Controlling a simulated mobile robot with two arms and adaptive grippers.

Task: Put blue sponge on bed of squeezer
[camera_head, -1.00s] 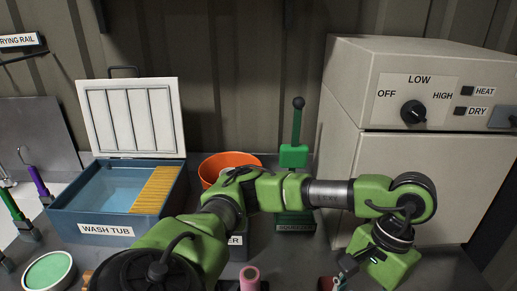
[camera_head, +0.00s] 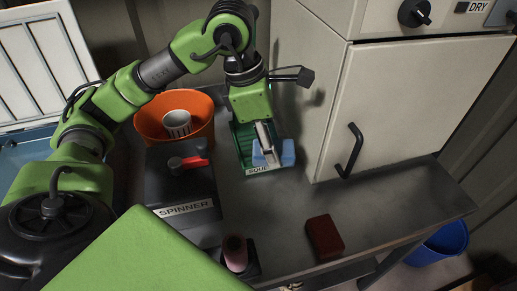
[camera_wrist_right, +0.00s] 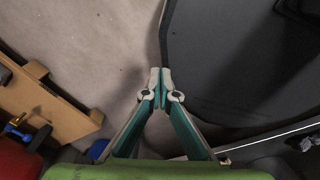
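The blue sponge (camera_head: 288,151) is in the fingers of my left gripper (camera_head: 268,152), which points down. Sponge shows on both sides of the fingers. It is at the front part of the green squeezer (camera_head: 242,140), just above its partly covered label; I cannot tell whether it touches the bed. My gripper and wrist hide much of the squeezer's rear. My right gripper (camera_wrist_right: 160,75) shows in the right wrist view, its fingertips together with nothing between them, above a grey floor.
The spinner (camera_head: 180,195) with a red lever stands left of the squeezer, the orange bucket (camera_head: 150,120) behind it. A pink roll (camera_head: 235,252) and dark red block (camera_head: 324,235) lie nearer the front edge. The white cabinet (camera_head: 400,110) stands right.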

